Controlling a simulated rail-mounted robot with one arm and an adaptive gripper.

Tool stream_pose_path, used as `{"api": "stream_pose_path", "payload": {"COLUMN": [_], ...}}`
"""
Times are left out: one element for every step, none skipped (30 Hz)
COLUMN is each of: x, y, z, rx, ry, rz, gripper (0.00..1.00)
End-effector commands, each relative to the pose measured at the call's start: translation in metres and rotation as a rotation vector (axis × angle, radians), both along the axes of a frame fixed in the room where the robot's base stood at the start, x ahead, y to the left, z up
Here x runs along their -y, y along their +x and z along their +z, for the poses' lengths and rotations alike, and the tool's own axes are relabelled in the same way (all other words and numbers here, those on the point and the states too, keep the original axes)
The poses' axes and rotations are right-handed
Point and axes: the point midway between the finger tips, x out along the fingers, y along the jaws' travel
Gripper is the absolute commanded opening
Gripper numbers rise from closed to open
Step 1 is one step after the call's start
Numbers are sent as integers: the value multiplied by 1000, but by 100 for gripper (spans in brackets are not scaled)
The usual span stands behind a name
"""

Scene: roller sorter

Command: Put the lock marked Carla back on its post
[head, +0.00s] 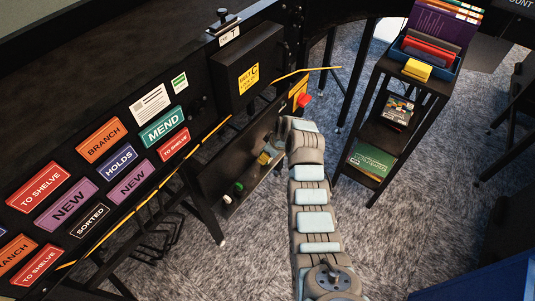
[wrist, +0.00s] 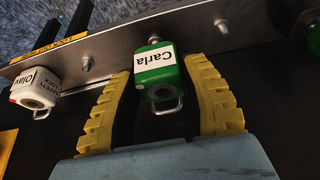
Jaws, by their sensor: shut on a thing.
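The green lock (wrist: 156,75) carries a white label that reads Carla. My gripper (wrist: 162,68) is shut on it, one yellow finger on each side. The lock is at the metal rail (wrist: 120,50), in front of a post (wrist: 153,38); I cannot tell whether it is seated on it. Bare posts (wrist: 85,64) and (wrist: 220,23) stick out of the rail to either side. In the head view my gripper (head: 265,157) is low beside the black machine, and the lock in it cannot be made out.
A white lock (wrist: 38,86) marked Olav is on the rail at the left. A black shelf cart (head: 385,120) stands to the right of my arm.

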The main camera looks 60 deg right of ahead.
Motion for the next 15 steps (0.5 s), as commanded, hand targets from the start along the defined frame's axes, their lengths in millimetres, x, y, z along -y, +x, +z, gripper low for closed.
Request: {"api": "stream_pose_path", "payload": {"x": [0,0,0,0,0,0,0,0,0,0,0,0,0,0,0], "y": [0,0,0,0,0,0,0,0,0,0,0,0,0,0,0], "z": [-1,-2,-3,-4,-5,-5,-6,-7,-8,-9,-9,-10,-11,-12,-13], "rx": [0,0,0,0,0,0,0,0,1,1,1,1,1,1,1], "ry": [0,0,0,0,0,0,0,0,-1,-1,-1,-1,-1,-1,-1], "rz": [0,0,0,0,0,0,1,1,1,1,1,1,1,1,1], "gripper": [7,7,7,7,7,7,7,7,7,7,7,7,7,7,7]}}
